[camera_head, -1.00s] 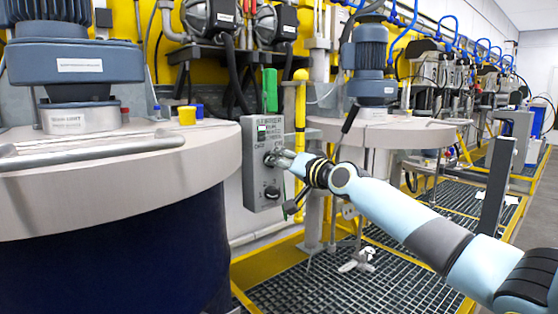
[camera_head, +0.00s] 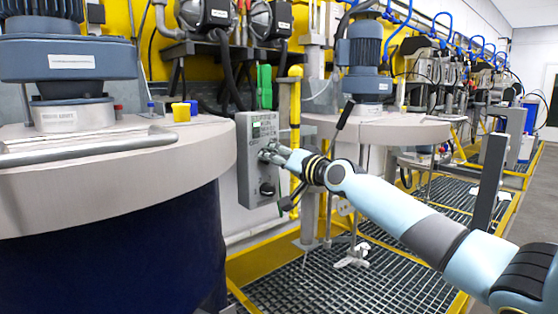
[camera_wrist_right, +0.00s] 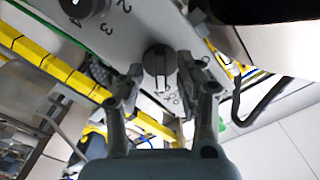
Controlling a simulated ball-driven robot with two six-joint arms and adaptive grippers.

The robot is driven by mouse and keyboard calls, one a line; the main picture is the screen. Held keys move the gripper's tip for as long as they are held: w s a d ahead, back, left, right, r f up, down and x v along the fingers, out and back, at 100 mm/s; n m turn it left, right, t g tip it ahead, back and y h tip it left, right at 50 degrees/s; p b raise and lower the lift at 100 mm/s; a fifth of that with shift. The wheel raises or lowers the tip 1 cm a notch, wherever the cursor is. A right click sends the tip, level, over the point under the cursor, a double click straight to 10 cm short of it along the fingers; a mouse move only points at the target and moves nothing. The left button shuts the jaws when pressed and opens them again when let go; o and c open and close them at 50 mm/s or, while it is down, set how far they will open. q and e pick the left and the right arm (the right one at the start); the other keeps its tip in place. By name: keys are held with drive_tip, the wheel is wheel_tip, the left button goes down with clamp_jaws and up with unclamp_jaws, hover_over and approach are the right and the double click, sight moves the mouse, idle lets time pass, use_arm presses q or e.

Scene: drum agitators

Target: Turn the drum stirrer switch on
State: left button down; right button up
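The grey stirrer control box (camera_head: 258,186) hangs upright beside the large drum. It has a small greenish panel near its top and two black knobs. My right gripper (camera_head: 266,155) is at the upper knob, which it mostly hides in the head view. The lower knob (camera_head: 267,188) is uncovered. In the right wrist view, the black knob (camera_wrist_right: 159,62) with a pale pointer line lies between the two fingers of my right gripper (camera_wrist_right: 160,84). The fingers are spread on either side of it, with visible gaps. Another knob (camera_wrist_right: 84,8) shows at the top edge. My left gripper is not in view.
The large drum (camera_head: 110,240) with a grey lid stands close on the left. Yellow (camera_head: 181,112) and blue caps sit on its lid. A yellow pipe (camera_head: 295,110) runs right of the box. A second drum lid (camera_head: 400,130) is behind my right arm. Grating covers the floor.

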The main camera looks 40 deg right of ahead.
drive_tip(key=s, duration=0.7)
drive_tip(key=shift+s+d, duration=0.15)
drive_tip(key=shift+d, duration=0.15)
